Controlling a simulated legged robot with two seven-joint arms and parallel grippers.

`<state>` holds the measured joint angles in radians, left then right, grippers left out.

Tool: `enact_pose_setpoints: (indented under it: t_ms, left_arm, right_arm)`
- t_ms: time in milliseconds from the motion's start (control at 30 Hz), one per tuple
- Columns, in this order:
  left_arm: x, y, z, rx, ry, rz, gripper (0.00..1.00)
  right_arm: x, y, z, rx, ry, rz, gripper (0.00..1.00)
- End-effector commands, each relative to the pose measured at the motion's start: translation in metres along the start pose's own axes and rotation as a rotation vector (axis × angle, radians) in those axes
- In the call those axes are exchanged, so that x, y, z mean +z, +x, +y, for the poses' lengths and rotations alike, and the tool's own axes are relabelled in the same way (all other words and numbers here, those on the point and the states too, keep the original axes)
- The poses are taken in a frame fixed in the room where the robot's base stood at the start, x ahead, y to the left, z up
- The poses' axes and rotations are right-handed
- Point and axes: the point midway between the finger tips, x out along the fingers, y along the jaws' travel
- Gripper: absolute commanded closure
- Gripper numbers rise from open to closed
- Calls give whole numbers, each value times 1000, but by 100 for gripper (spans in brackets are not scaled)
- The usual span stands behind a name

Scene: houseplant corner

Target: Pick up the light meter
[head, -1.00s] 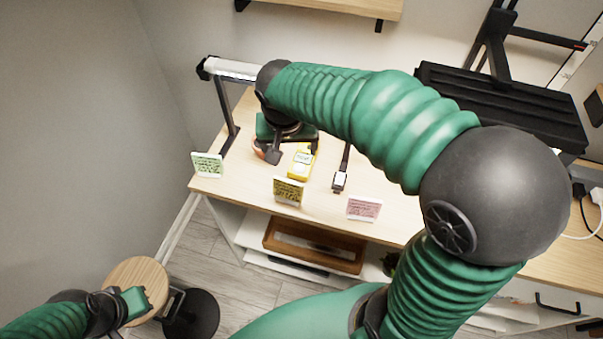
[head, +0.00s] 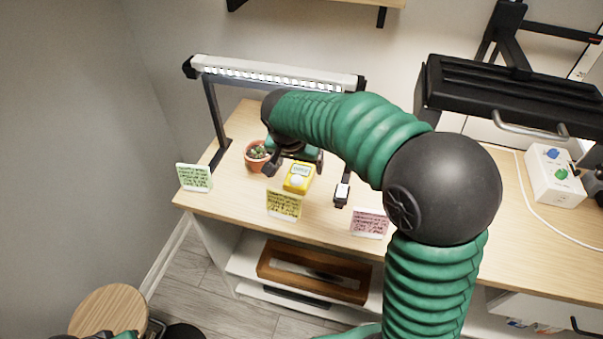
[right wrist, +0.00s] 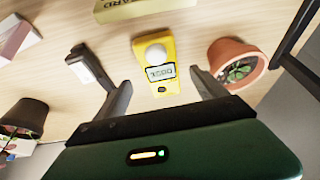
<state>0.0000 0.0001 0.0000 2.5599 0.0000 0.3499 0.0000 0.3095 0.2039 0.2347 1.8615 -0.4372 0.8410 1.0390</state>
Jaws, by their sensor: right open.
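The light meter (head: 299,178) is a small yellow device with a white dome and a display, lying on the wooden table. It also shows in the right wrist view (right wrist: 158,68). My right gripper (head: 295,162) is open and empty at the meter's far end in the head view. In the right wrist view its two fingers (right wrist: 140,68) are spread on either side of the meter, with a gap to each side. Only a small part of my left gripper (head: 118,335) shows at the bottom left edge, and its fingers cannot be made out.
A terracotta pot with a succulent (head: 257,156) stands close beside the right gripper; it is near one finger in the wrist view (right wrist: 232,66). A yellow card (head: 284,205) stands in front of the meter. Green (head: 194,177) and pink (head: 369,223) cards line the front edge. A lamp (head: 275,75) spans behind.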

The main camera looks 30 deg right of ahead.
Motion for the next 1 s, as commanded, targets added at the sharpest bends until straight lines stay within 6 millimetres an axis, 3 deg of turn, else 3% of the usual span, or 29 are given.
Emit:
enact_pose_setpoints:
  t_ms: [200,433,1000]
  left_arm:
    - [4,15,0,0,0,0,100]
    - [3,14,0,0,0,0,100]
    - [3,14,0,0,0,0,100]
  right_arm:
    - [2,42,-1,3,0,-4,18]
    - [0,44,-2,0,0,-2,18]
    - [0,44,-2,0,-1,-2,91]
